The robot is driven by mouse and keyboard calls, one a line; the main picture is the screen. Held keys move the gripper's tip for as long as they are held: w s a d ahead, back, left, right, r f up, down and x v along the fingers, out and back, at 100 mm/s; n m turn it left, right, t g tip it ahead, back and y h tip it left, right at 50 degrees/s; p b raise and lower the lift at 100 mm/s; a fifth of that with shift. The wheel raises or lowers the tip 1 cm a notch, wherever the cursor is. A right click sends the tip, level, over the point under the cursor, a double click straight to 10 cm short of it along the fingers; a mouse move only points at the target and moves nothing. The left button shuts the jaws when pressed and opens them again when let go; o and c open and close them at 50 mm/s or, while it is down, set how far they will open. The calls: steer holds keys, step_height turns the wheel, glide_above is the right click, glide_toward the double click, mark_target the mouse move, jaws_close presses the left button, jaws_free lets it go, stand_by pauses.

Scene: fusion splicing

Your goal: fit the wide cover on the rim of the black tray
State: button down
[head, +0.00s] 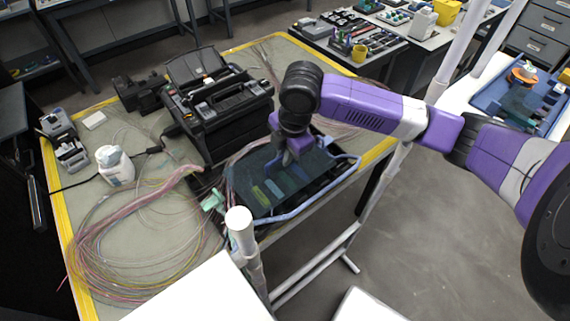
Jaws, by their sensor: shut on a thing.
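My gripper (289,158) is above the black tray, pointing down, shut on the wide cover (246,182). The cover is a dark, see-through sheet. It lies over the left and middle of the tray, and green, yellow and blue strips show at its middle. The black tray (318,192) has a pale blue edge and sits at the near right edge of the table. Its right part shows beside the cover. My gripper and wrist hide part of the cover's far side. I cannot tell whether the cover touches the rim all round.
A black splicing machine (217,107) stands behind the tray. Loose cable bundles (120,232) lie to the left, beside a white bottle (115,165). A small green clamp (213,200) is at the tray's left. A white post (241,232) stands close in front.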

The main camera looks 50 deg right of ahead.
mark_target(291, 169)
steer(key=shift+f, duration=2.2)
steer(key=shift+f, duration=0.15)
steer(key=c, duration=1.5)
jaws_free()
steer(key=r, duration=0.4)
steer(key=s+r, duration=0.1)
steer(key=r, duration=0.3)
steer(key=s+r, duration=0.1)
steer(key=r, duration=0.3)
steer(key=shift+s+a, duration=0.2)
steer(key=shift+a, duration=0.1)
